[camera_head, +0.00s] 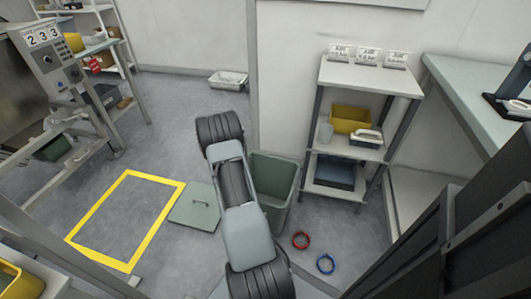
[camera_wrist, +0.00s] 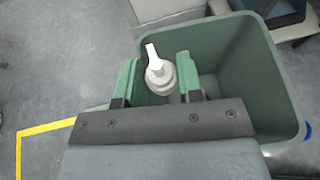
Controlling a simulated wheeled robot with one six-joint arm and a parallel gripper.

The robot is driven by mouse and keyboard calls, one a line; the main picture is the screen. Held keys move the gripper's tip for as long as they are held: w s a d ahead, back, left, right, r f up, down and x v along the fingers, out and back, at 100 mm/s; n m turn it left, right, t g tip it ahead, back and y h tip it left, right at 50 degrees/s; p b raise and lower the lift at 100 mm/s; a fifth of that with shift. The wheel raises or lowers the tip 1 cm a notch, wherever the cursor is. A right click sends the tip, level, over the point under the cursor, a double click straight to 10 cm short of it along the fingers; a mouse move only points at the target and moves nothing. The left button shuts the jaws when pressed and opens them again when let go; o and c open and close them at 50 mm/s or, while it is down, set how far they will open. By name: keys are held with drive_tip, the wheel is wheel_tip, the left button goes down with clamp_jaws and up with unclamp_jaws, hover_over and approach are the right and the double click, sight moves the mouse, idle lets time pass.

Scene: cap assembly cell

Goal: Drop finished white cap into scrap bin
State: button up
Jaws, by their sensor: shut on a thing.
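In the wrist view the white cap (camera_wrist: 159,76), with a narrow spout-like top, is between the two green fingers of my gripper (camera_wrist: 157,75). The gripper is shut on it. The cap and fingers show over the left part of the open green scrap bin (camera_wrist: 285,95); how high above the bin they are I cannot tell. The inside of the bin that shows looks empty. In the head view the green bin (camera_head: 285,175) stands on the floor, partly hidden by my arm. The gripper and cap are hidden behind my arm there.
A green lid (camera_head: 193,210) lies on the floor left of the bin, near a yellow floor outline (camera_head: 100,197). Right of the bin stands a shelf unit (camera_head: 358,75).

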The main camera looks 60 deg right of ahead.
drive_tip(key=s+d+f+m+g, duration=0.2)
drive_tip(key=s+d+g, duration=0.1)
drive_tip(key=s+d, duration=0.35)
wheel_tip(320, 180, down, 6)
drive_tip(key=b, duration=0.2)
drive_tip(key=shift+s+a+r+b, duration=0.1)
drive_tip(key=shift+r+b, duration=0.15)
drive_tip(key=shift+b, duration=0.05)
drive_tip(key=o, duration=0.7)
drive_tip(key=shift+o, duration=0.2)
drive_tip(key=shift+a+r, duration=0.1)
drive_tip(key=p+v, duration=0.4)
drive_tip(key=v, duration=0.9)
drive_tip(key=shift+a, duration=0.3)
